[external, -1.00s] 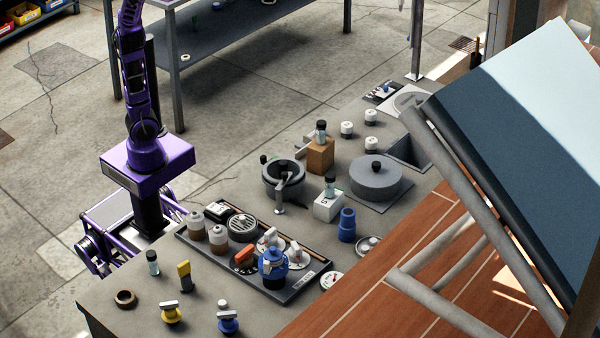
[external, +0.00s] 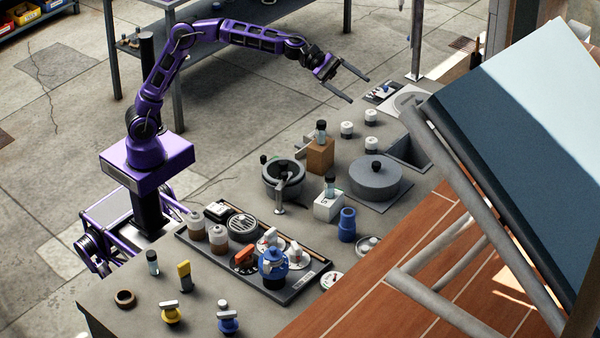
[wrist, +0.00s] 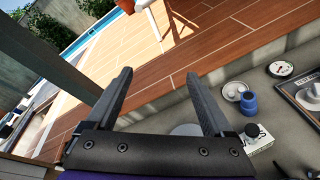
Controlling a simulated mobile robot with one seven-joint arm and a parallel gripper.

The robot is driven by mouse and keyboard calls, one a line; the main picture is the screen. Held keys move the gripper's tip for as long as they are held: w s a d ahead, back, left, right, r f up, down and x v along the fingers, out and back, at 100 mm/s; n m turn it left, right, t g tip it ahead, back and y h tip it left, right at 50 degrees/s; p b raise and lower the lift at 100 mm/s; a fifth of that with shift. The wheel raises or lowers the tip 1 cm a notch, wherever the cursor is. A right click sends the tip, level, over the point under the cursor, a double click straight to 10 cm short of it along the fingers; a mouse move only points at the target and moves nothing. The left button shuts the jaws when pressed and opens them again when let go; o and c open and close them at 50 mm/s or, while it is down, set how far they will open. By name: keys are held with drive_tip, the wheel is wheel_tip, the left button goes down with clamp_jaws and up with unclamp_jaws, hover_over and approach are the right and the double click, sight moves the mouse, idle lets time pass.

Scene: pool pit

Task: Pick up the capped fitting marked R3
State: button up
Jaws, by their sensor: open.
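Three small white capped fittings stand on the grey bench top at the back right in the external view: one on the left (external: 346,129), one at the back (external: 371,116) and one in front (external: 371,145). Their marks are too small to read, so I cannot tell which is R3. My gripper (external: 360,90) is open and empty, raised above the far end of the bench, above and behind the fittings in the picture. In the wrist view my gripper (wrist: 158,75) has nothing between its fingers. No capped fitting is visible there.
A brown block (external: 320,156) with a dark-capped vial stands left of the fittings. A round grey lid (external: 375,178) lies in front of them. A blue fitting (external: 347,225) also shows in the wrist view (wrist: 249,104). A slanted panel (external: 500,130) overhangs the right.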

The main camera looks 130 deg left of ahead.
drive_tip(key=s+a+f+n+y, duration=0.35)
drive_tip(key=a+f+n, duration=0.35)
drive_tip(key=a+f, duration=0.65)
drive_tip(key=n+g+y, duration=0.2)
drive_tip(key=n+g, duration=0.1)
drive_tip(key=n, duration=0.2)
hover_over(367, 139)
drive_tip(key=s+d, duration=0.1)
drive_tip(key=s, duration=0.2)
wheel_tip(367, 139, down, 14)
drive_tip(key=f, duration=0.5)
drive_tip(key=shift+s+d+f+b, duration=0.1)
drive_tip(key=shift+d+f+b, duration=0.1)
drive_tip(key=shift+f+b, duration=0.2)
drive_tip(key=shift+w+a+f+y, duration=0.25)
drive_tip(key=shift+w+a+f, duration=0.1)
drive_tip(key=shift+w+f, duration=0.45)
drive_tip(key=shift+w+a+f, duration=0.15)
drive_tip(key=shift+w+a, duration=0.15)
drive_tip(key=shift+w, duration=0.2)
drive_tip(key=shift+c, duration=0.3)
clamp_jaws()
